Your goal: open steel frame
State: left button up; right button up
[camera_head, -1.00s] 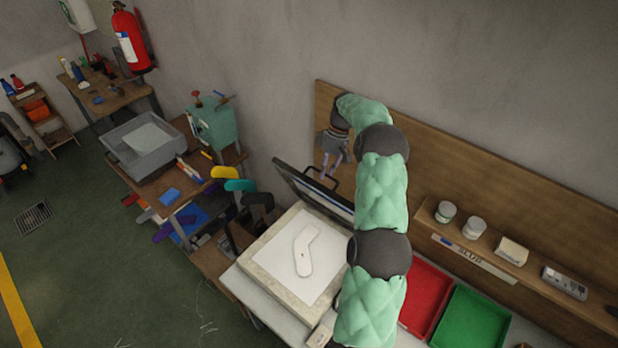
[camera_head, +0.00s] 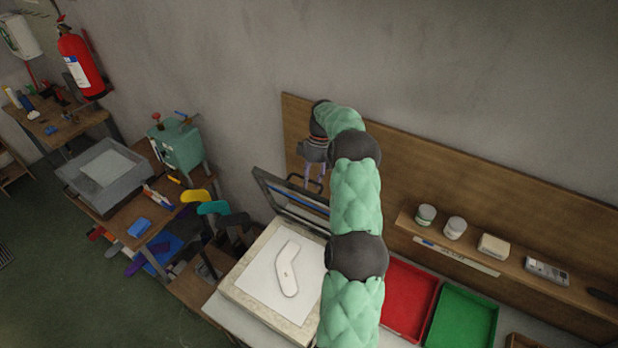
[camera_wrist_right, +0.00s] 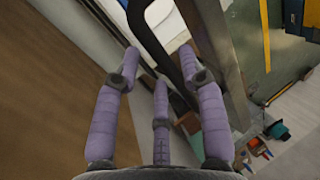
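The steel frame (camera_head: 263,192) stands raised and tilted at the back edge of the pale press bed. A dark loop handle (camera_head: 294,179) shows on its upper side. My right gripper (camera_head: 313,183), with purple fingers, is at the handle, partly covered by my green-padded arm. In the right wrist view the fingers (camera_wrist_right: 160,62) are spread, with a dark bar passing between them; I cannot tell whether they touch it. The frame's grey metal side (camera_wrist_right: 215,55) runs beside the right finger. My left gripper is out of view.
A white sock-shaped board (camera_head: 287,268) lies on the bed (camera_head: 250,299). A wooden backboard (camera_head: 440,190) stands close behind my arm. Red (camera_head: 408,300) and green (camera_head: 462,318) trays lie to the right. A shelf with jars (camera_head: 455,228) is above them.

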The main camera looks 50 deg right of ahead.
jog(key=v, duration=1.2)
jog(key=shift+r, duration=0.25)
jog(key=shift+f, duration=0.1)
dwell(0.4)
